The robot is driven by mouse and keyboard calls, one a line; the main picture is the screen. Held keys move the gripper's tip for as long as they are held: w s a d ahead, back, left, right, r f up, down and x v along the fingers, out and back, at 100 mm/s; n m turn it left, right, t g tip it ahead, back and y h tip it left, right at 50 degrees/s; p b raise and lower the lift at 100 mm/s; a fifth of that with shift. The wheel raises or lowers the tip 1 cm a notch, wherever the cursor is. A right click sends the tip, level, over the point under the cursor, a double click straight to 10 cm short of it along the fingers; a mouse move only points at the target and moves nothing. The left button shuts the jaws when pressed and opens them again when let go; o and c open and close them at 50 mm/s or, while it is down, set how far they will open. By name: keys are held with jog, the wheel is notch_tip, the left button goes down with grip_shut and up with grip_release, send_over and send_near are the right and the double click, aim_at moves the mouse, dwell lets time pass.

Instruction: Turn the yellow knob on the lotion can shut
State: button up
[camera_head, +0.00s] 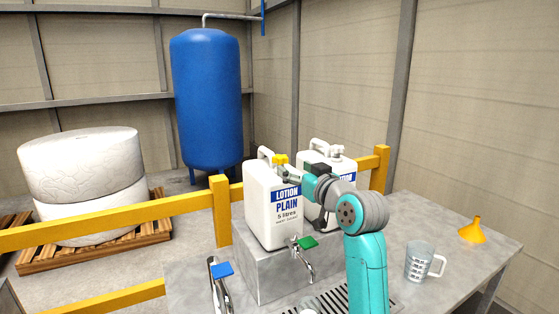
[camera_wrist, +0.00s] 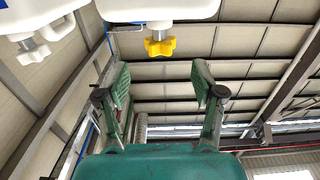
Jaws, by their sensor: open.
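The white lotion can (camera_head: 267,218), labelled LOTION PLAIN, stands upright on a grey block. Its yellow knob (camera_head: 280,159) sits at the top; in the wrist view the lobed yellow knob (camera_wrist: 160,46) is on a pale neck under the can's white body (camera_wrist: 155,10). My gripper (camera_head: 287,173) is close beside the knob in the head view, partly hidden by my wrist. In the wrist view my gripper (camera_wrist: 161,80) has its two fingers wide apart. The knob shows between them, a little beyond the tips, with no contact visible.
A second white can (camera_head: 341,168) stands right of the first, partly behind my arm. Taps with a green lever (camera_head: 308,242) and a blue lever (camera_head: 222,269) are in front. A measuring jug (camera_head: 419,262) and orange funnel (camera_head: 473,231) stand right. A yellow rail (camera_head: 120,223) runs behind.

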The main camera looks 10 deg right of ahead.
aim_at(284, 163)
jog(key=x, duration=0.8)
jog(key=shift+w+a+f, duration=0.1)
jog(key=shift+w+a, duration=0.05)
jog(key=shift+w, duration=0.2)
jog(key=c, duration=1.2)
